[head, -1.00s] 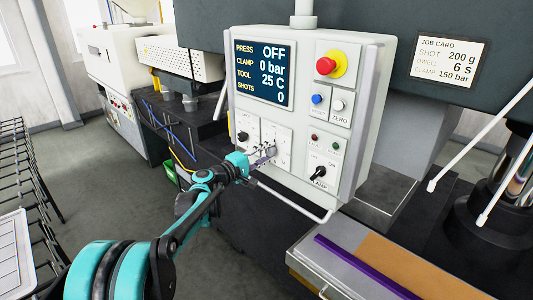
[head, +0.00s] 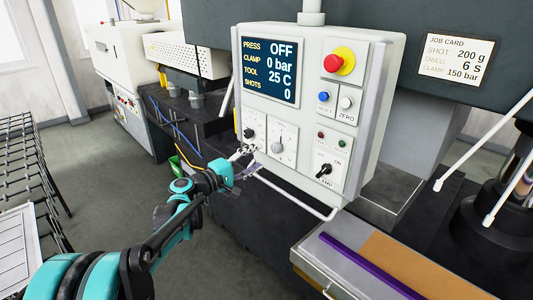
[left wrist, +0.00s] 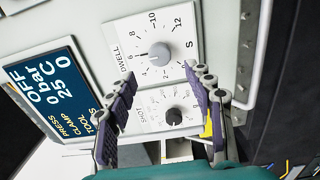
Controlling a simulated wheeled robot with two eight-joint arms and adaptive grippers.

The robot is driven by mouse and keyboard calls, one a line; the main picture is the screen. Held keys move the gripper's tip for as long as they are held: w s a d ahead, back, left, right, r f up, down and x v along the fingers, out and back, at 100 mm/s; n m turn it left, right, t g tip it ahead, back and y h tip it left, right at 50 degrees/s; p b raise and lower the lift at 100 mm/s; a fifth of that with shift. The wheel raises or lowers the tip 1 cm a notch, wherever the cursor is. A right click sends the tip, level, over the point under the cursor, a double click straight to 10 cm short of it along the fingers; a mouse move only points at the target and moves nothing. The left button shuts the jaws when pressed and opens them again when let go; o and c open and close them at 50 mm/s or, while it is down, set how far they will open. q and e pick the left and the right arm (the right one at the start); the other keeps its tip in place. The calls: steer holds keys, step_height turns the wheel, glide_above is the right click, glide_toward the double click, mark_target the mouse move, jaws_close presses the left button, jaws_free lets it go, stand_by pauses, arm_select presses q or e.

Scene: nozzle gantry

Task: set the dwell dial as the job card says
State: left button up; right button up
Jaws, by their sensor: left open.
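The dwell dial (head: 277,148) is a grey round knob on a white plate of the control panel. In the left wrist view the knob (left wrist: 159,55) is close, and its pointer mark appears to face the 6 on the scale. My left gripper (head: 249,160) is open and empty, below and left of the knob in the head view, apart from it. In the left wrist view its two fingers (left wrist: 164,75) stand apart below the knob. The job card (head: 456,60) reads shot 200 g, dwell 6 s, clamp 150 bar. My right gripper is not in view.
The dark shot knob (left wrist: 173,116) is beside the dwell dial, between my fingers in the wrist view. The panel also has a display (head: 269,70) reading OFF, a red emergency button (head: 333,63), blue and white buttons and a clamp switch (head: 324,170). A rail runs below the panel.

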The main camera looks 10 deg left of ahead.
arm_select(q)
steer(key=v, duration=0.3)
steer(key=shift+s+a, duration=0.25)
steer(key=shift+s, duration=0.05)
steer(key=s+d+f+m+g+y+b, duration=0.2)
steer(key=s+d+f+m+g+b, duration=0.15)
steer(key=s+f, duration=0.45)
steer(key=s+d+f+m+g+y+b, duration=0.25)
steer(key=s+f+b, duration=0.25)
steer(key=s+f, duration=0.3)
steer(key=s+a+f+m+y+b, duration=0.2)
steer(key=s+a+f+y+b, duration=0.1)
steer(key=s+f, duration=0.5)
steer(key=s+a+f+m+g+y+b, duration=0.1)
steer(key=s+a+f+m+y+b, duration=0.1)
steer(key=s+f, duration=0.7)
steer(key=shift+s+a+y+b, duration=0.2)
steer(key=shift+a+y+b, duration=0.55)
steer(key=shift+a+b, duration=0.1)
